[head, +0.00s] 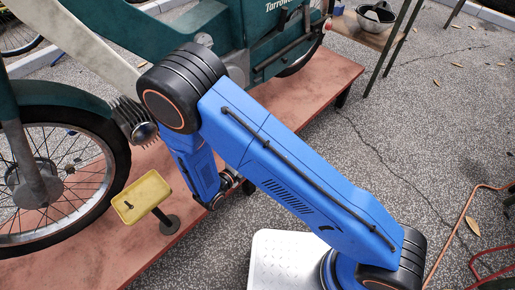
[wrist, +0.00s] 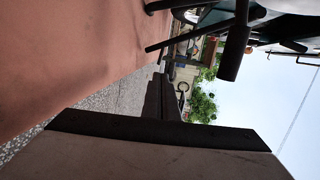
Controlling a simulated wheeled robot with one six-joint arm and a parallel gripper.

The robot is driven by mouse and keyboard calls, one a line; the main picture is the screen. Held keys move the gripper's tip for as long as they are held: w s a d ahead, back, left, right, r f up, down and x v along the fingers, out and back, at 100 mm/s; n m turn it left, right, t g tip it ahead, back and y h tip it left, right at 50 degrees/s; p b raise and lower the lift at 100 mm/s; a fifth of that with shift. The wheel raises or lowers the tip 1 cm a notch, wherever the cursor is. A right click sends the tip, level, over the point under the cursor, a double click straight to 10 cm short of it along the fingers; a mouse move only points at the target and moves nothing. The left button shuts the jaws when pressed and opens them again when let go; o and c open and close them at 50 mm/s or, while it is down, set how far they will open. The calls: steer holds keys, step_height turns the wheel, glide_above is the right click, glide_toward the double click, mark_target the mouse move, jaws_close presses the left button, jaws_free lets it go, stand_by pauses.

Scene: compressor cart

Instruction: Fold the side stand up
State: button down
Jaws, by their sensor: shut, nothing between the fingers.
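The green moped (head: 225,40) stands on a reddish platform (head: 95,245). My gripper (wrist: 162,88) shows as a dark shape in the wrist view, with its fingers together and nothing between them. In the head view its end is mostly hidden behind my blue arm, low beside the moped. The wrist picture is turned sideways. Two thin dark bars reach from the moped's underside at its top; the lower bar (wrist: 185,39) may be the side stand, but I cannot be sure. They look apart from my gripper. I cannot make out the side stand in the head view.
A yellow tray on a short post (head: 142,197) stands on the platform left of my arm. The front wheel (head: 45,190) is at far left. A thick dark cylinder (wrist: 235,52) juts down near the bars. A wooden table (head: 365,28) stands back right.

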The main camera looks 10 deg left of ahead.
steer(key=x, duration=1.2)
steer(key=shift+w+d, duration=0.15)
steer(key=shift+w, duration=0.05)
steer(key=shift+w, duration=0.1)
